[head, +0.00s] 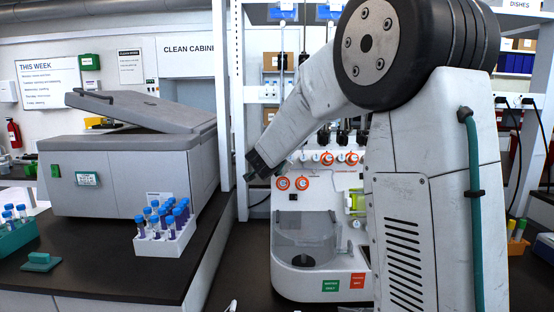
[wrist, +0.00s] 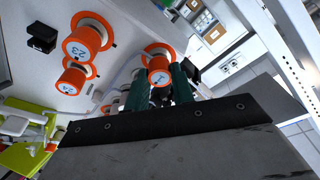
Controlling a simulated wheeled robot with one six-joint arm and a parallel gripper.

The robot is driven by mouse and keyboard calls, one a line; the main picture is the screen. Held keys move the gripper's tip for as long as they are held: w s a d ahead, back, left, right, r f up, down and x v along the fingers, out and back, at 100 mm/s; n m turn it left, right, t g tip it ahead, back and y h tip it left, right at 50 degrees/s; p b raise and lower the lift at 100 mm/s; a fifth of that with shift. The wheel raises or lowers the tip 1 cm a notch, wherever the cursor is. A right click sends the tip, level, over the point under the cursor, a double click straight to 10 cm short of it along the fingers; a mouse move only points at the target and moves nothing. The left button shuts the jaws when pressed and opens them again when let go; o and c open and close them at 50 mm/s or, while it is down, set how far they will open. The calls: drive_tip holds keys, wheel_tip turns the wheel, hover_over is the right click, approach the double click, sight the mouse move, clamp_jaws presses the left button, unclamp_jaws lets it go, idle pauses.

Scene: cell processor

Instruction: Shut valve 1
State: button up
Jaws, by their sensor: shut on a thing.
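In the wrist view, my gripper (wrist: 158,84) has its two dark green fingers closed on either side of an orange valve knob (wrist: 158,64) with a pale face. The mark on this face is too small to read surely. Two more orange knobs, marked 23 (wrist: 82,44) and 24 (wrist: 70,79), sit to the left on the same white panel. In the head view, the cell processor (head: 310,262) stands behind my arm, with orange knobs (head: 282,184) on its front. My gripper's dark end is at the processor's left edge there, and its fingertips are hard to make out.
A grey machine with a raised lid (head: 130,160) stands on the dark bench to the left. A white rack (head: 165,243) of blue-capped tubes is in front of it. A white post (head: 225,90) rises just left of my gripper. A lime-green part (wrist: 25,155) shows lower left in the wrist view.

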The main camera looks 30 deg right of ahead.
drive_tip(key=shift+m, duration=0.3)
drive_tip(key=o, duration=1)
drive_tip(key=v, duration=0.8)
